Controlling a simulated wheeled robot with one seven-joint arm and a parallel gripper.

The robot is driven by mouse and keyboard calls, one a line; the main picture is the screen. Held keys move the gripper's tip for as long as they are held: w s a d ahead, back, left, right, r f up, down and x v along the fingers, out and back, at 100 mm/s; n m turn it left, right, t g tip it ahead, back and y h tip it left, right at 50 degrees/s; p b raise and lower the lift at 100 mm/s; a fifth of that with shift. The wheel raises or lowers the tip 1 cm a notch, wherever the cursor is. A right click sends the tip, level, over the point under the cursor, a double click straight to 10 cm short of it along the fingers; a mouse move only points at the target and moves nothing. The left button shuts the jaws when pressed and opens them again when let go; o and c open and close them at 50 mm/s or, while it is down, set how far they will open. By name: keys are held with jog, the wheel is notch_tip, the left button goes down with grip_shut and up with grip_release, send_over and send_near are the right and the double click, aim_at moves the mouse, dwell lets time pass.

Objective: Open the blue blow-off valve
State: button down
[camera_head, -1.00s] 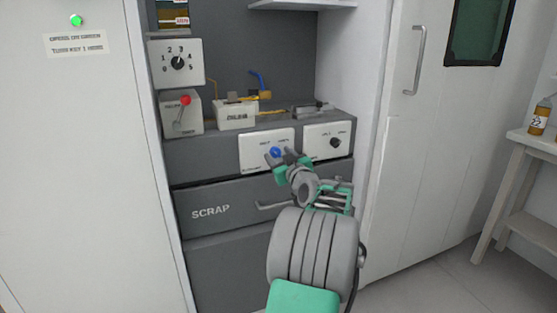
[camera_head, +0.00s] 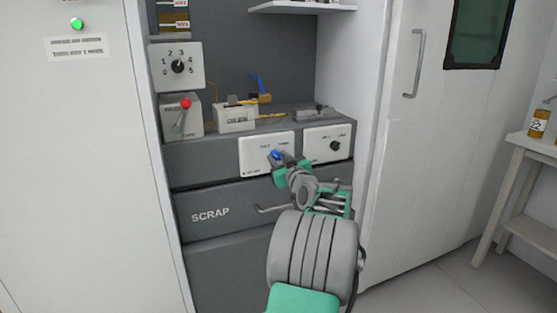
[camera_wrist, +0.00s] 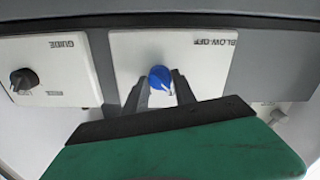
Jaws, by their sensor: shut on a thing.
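The blue blow-off valve (camera_head: 276,155) is a round blue knob on a white panel (camera_head: 254,165) on the front of the grey bench. In the wrist view the blue knob (camera_wrist: 160,79) sits on the panel marked BLOW OFF (camera_wrist: 200,62), which appears upside down. My gripper (camera_head: 280,162) is at the knob, and in the wrist view its dark fingers (camera_wrist: 159,90) are on either side of it, shut on it. The fingers hide part of the knob's sides. A pale mark shows on the knob's face.
A white panel with a black knob (camera_head: 335,146) is close to the right. The SCRAP drawer (camera_head: 212,214) with its bar handle is just below my gripper. A red-tipped lever (camera_head: 186,103) and a numbered dial (camera_head: 178,66) are at the left.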

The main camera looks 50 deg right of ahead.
jog(key=shift+m, duration=0.4)
jog(key=m+p, duration=0.2)
jog(key=m, duration=0.1)
jog(key=shift+r+m, duration=0.15)
jog(key=shift+m, duration=0.15)
jog(key=m+p, duration=0.3)
jog(key=m, duration=0.1)
jog(key=shift+m, duration=0.3)
jog(key=m+p, duration=0.4)
jog(key=m, duration=0.2)
jog(key=shift+p, duration=0.35)
jog(key=shift+d+m+p, duration=0.1)
jog(key=shift+m+p, duration=0.8)
jog(key=shift+m, duration=0.5)
jog(key=shift+f, duration=0.2)
jog(key=c, duration=1)
grip_release()
